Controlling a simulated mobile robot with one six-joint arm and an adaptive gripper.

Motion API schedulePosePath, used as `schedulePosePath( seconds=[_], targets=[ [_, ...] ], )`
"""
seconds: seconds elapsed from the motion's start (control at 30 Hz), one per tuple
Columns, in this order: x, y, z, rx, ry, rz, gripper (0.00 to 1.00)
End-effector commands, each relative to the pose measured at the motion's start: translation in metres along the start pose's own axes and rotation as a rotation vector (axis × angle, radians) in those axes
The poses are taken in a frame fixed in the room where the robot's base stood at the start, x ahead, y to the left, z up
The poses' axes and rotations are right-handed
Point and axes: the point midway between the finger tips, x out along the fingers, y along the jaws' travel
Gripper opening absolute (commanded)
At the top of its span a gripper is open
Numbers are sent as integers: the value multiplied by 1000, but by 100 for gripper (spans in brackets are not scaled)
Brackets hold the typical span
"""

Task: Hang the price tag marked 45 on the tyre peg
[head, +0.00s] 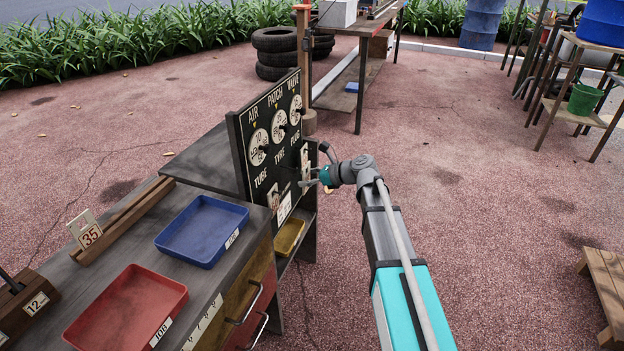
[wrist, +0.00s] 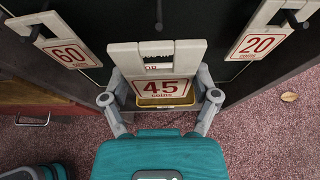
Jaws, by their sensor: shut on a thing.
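The price tag marked 45 (wrist: 160,88) is a white plate with red figures and a slot near its top. My gripper (wrist: 160,98) is shut on it, fingers at both sides, and holds it upright before the black price board (head: 262,152). The tyre peg (wrist: 158,22), the middle one in the lower row, shows dark beyond the tag's top edge in the wrist view; the tag looks apart from it. In the head view my gripper (head: 311,178) is at the board's lower right, and the 45 tag cannot be made out clearly.
A 60 tag (wrist: 66,53) hangs left of the middle peg and a 20 tag (wrist: 257,44) hangs right. A white plate with red letters is partly hidden behind the 45 tag. A yellow tray (head: 289,237) lies below the board. Blue (head: 202,230) and red (head: 127,308) trays stand on the cart.

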Motion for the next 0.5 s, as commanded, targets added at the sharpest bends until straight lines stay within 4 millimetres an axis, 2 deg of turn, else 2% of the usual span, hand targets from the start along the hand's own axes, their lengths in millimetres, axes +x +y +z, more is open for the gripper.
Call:
schedulePosePath(
  seconds=[0.5],
  targets=[
    [21, 0, 6, -1, 0, 0, 53]
  ],
)
